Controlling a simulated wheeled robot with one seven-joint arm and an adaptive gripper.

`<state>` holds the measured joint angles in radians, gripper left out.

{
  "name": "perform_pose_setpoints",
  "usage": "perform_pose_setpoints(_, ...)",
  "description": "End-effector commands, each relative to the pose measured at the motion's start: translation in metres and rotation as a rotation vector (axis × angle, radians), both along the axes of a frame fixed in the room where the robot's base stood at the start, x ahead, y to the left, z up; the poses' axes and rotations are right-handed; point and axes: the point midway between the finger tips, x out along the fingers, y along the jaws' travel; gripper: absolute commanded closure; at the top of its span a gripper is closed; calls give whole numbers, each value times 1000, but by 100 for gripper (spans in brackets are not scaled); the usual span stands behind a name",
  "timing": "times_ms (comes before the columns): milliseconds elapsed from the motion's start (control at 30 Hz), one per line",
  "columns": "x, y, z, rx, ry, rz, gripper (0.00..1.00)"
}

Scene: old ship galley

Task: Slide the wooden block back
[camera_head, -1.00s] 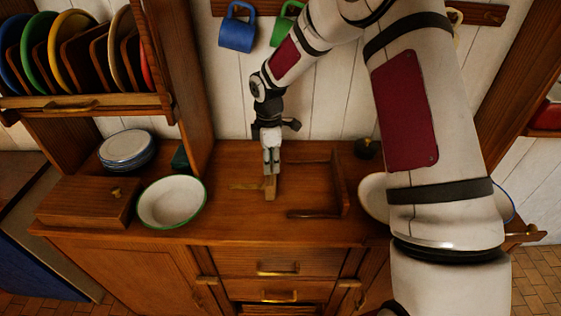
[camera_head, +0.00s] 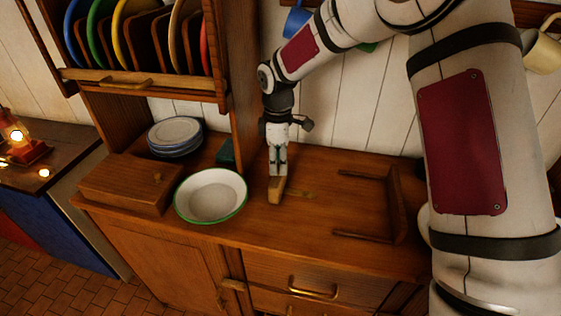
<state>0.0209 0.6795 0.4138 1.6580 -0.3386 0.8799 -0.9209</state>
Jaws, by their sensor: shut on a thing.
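The wooden block (camera_head: 275,190) is a small, light-brown piece standing on the wooden counter, right of the green-rimmed bowl. My gripper (camera_head: 278,172) points straight down and is shut on the top of the block. The fingers hide the block's upper part.
The white bowl with a green rim (camera_head: 211,196) is close on the left. Beyond it are a wooden box (camera_head: 125,185), stacked plates (camera_head: 175,136) and a small dark green object (camera_head: 226,152). A plate rack (camera_head: 140,82) hangs above. My arm covers the counter's right end.

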Motion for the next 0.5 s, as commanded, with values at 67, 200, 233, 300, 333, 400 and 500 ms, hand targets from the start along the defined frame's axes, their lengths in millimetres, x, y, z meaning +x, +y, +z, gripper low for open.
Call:
perform_pose_setpoints(67, 1, 7, 1, 10, -6, 6, 63)
perform_pose_setpoints(200, 1, 5, 1, 8, -5, 4, 54)
perform_pose_setpoints(233, 1, 5, 1, 8, -5, 4, 54)
perform_pose_setpoints(300, 1, 4, 1, 7, -5, 4, 54)
perform_pose_setpoints(333, 1, 4, 1, 6, -5, 4, 54)
perform_pose_setpoints(400, 1, 4, 1, 7, -4, 3, 54)
perform_pose_setpoints(500, 1, 3, 6, 5, -5, 3, 54)
